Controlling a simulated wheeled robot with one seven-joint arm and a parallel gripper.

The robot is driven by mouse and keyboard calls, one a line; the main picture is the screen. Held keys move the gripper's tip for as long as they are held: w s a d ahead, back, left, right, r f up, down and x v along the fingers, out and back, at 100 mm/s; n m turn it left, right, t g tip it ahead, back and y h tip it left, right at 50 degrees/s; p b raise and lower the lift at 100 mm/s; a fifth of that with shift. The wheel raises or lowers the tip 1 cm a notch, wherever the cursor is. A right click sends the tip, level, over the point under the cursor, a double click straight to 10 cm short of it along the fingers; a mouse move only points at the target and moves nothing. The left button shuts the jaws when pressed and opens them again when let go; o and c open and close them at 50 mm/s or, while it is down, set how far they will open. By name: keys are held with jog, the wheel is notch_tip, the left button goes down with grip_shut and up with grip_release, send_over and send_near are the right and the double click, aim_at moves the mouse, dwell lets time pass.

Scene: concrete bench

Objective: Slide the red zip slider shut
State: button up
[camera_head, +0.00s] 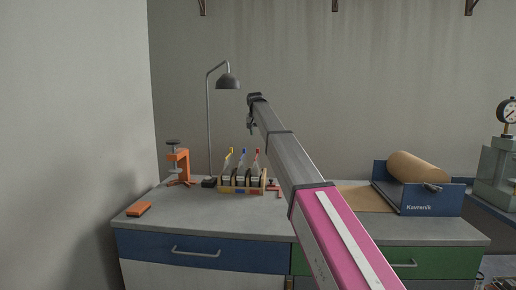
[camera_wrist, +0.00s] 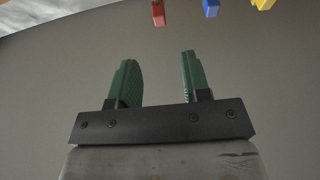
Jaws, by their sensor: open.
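The red zip slider (camera_head: 257,154) stands at the right end of a row of three coloured sliders on a small wooden rack (camera_head: 224,187) on the bench. In the wrist view the red slider (camera_wrist: 158,13) is at the top edge, partly cut off. My gripper (camera_wrist: 157,62) has two green fingers, spread apart with nothing between them. The red slider is beyond the fingertips, apart from them. In the head view my arm reaches over the bench and its end is above the rack; the fingers are too small to make out there.
A blue slider (camera_head: 246,152) and a yellow slider (camera_head: 230,150) stand left of the red one. A desk lamp (camera_head: 228,82) rises behind the rack. An orange clamp (camera_head: 178,165) stands to the left, a paper roll in a blue holder (camera_head: 431,201) to the right. The front benchtop is mostly clear.

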aim_at(258, 150)
jog(key=x, duration=1)
jog(key=shift+f, duration=0.15)
